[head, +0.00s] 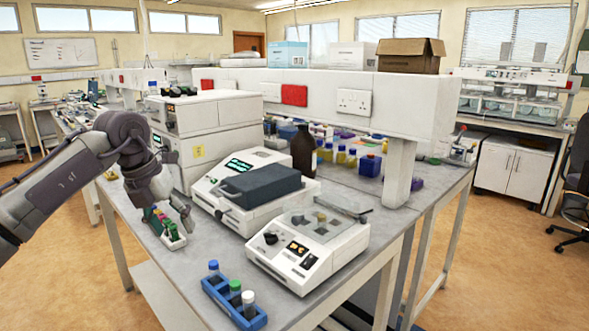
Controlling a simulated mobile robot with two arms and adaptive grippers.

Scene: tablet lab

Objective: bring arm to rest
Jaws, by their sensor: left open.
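My left arm comes in from the left, and its gripper (172,222) points down over the left edge of the bench (200,262). The gripper is open. Part of the rack is hidden behind the gripper. My right gripper is not in view.
A blue rack (234,303) with capped tubes stands at the bench's front edge. Two white instruments (308,245) and (262,212) stand right of the gripper. A brown bottle (303,152) is behind them. Bare bench lies between rack and instruments.

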